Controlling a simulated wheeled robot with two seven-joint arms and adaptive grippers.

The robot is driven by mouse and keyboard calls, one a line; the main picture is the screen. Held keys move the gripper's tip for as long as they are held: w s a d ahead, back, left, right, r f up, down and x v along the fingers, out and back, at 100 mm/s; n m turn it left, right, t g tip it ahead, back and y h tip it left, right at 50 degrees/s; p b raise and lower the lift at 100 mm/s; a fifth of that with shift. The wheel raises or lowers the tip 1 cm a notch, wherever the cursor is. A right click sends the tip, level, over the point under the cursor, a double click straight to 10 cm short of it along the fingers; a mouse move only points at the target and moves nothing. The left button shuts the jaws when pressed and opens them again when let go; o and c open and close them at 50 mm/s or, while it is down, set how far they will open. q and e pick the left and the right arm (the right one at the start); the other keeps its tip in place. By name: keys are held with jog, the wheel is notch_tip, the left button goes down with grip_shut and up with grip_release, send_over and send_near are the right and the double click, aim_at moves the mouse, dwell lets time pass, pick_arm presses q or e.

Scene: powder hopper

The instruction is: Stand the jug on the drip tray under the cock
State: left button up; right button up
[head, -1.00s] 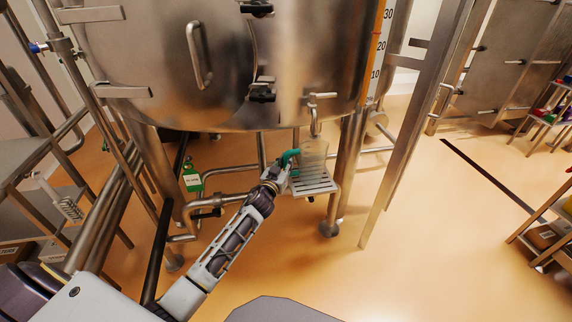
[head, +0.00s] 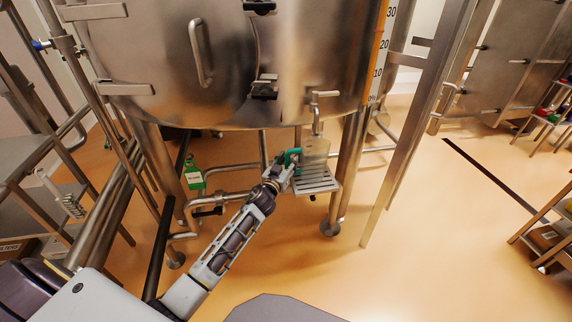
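The jug (head: 316,150) is clear with a teal handle (head: 292,156). It is upright over the back part of the slatted drip tray (head: 318,184); I cannot tell whether its base touches the slats. The cock (head: 316,108) hangs from the tank's underside just above the jug's mouth. My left gripper (head: 288,168) is at the teal handle on the jug's left side and appears closed around it; the fingertips are small and partly hidden. My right gripper is not in view.
The steel tank (head: 190,60) fills the top, with legs (head: 350,160) beside the tray. Pipes (head: 230,197) and a green tagged item (head: 193,178) are at the left. A slanted steel post (head: 412,140) stands to the right. Open floor (head: 450,230) lies beyond it.

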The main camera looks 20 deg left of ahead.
pick_arm(q)
jog(key=shift+r, duration=0.15)
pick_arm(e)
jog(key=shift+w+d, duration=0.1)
pick_arm(q)
jog(key=shift+s, duration=2.2)
jog(key=s, duration=0.7)
jog(key=shift+s+p, duration=0.3)
jog(key=shift+s, duration=0.05)
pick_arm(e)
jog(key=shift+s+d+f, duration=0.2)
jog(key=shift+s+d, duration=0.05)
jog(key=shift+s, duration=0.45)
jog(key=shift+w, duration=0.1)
